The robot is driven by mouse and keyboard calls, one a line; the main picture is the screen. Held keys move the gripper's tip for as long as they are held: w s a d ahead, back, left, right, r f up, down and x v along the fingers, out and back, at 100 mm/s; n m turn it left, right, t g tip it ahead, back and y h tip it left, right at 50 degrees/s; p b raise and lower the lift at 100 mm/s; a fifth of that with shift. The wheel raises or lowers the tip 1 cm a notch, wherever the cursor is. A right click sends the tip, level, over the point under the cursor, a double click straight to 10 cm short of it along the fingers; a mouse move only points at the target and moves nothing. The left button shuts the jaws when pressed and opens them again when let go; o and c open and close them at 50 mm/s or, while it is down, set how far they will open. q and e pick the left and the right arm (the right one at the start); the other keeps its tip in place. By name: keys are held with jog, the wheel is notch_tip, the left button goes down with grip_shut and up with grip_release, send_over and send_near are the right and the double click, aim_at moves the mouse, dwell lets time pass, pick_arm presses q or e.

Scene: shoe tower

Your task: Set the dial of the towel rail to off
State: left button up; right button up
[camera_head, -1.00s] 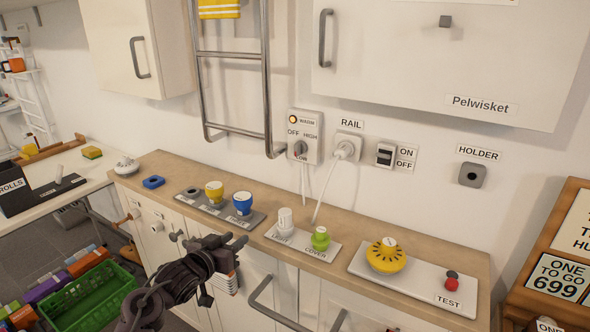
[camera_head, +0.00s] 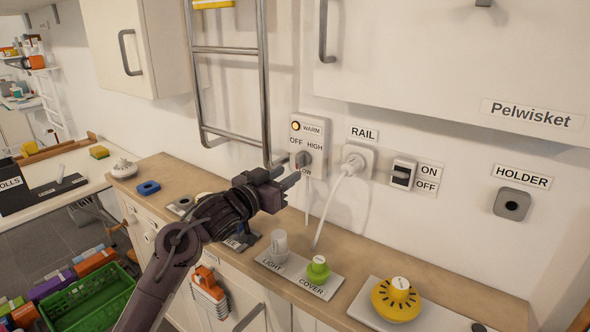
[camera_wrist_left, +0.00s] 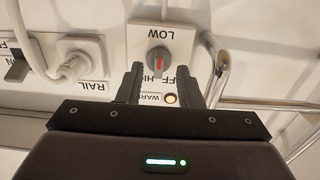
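The towel rail's dial is a grey knob (camera_head: 303,159) on a white wall box (camera_head: 316,130) marked OFF, HIGH and LOW. In the left wrist view the dial (camera_wrist_left: 160,60) shows a red mark, and the box appears upside down. Its exact setting is hard to read; in the head view red shows on the LOW side. An orange lamp (camera_head: 296,126) beside WARM is lit. My left gripper (camera_head: 288,177) is open and empty, just in front of and below the dial. In the wrist view its fingers (camera_wrist_left: 172,84) are spread, the dial lying beyond them. My right gripper is not in view.
The metal towel rail (camera_head: 265,80) stands left of the box. A plug (camera_head: 357,160) with a white cable sits to the right, then a switch (camera_head: 402,174) marked ON and OFF. A light knob (camera_head: 279,243) and green knob (camera_head: 318,270) stand on the counter below.

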aim_at(301, 160)
pick_arm(q)
jog(key=shift+x, duration=1.95)
jog(key=shift+f, duration=0.1)
grip_shut()
